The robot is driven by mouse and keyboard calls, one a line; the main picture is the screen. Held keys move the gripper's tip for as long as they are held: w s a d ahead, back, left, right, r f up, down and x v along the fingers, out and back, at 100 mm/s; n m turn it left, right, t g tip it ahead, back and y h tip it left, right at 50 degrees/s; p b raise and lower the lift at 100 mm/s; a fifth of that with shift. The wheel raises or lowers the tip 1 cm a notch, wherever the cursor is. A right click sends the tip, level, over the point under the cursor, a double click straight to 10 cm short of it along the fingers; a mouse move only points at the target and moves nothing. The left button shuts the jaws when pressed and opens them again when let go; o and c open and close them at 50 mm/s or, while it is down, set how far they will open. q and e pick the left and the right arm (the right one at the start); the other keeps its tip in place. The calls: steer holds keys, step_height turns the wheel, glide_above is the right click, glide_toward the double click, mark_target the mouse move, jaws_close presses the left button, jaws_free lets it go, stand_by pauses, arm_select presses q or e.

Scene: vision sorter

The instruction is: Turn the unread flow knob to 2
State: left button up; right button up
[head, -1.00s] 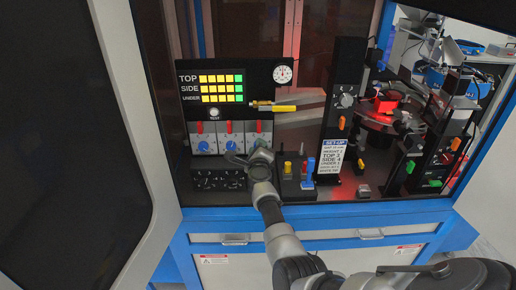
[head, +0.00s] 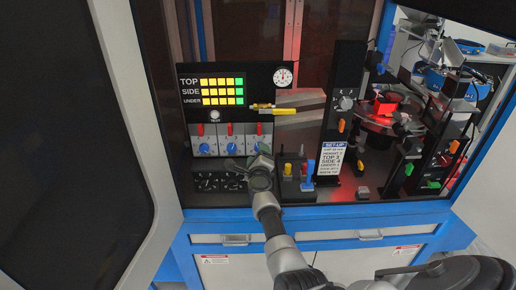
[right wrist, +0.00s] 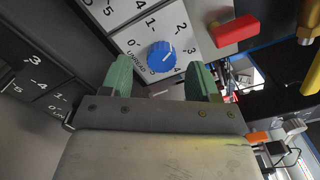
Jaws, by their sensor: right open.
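The blue unread flow knob (right wrist: 161,54) sits on a light panel marked UNREAD, with a ring of numbers around it, in the right wrist view. Its pale pointer line is too small to read surely. My right gripper (right wrist: 162,80) is open, with its two green fingers apart, one to each side and just short of the knob. The knob does not appear gripped. In the head view my right gripper (head: 258,160) is in front of the rightmost of three panel knobs and largely hides it. My left gripper is not in view.
A red lever (right wrist: 236,32) is close to the knob. Two other blue knobs (head: 204,148) (head: 231,148) are to the left, above a black dial box (head: 205,184). A yellow-handled part (head: 285,111) and coloured pegs (head: 288,169) are to the right. A set-up card (head: 332,158) stands beyond.

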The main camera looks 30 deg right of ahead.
arm_select(q)
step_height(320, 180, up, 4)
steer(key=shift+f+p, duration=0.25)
steer(key=shift+p, duration=0.95)
arm_select(e)
steer(key=v, duration=0.8)
steer(key=shift+s+a+r, duration=0.1)
steer(key=shift+s+a, duration=0.05)
steer(key=shift+a, duration=0.05)
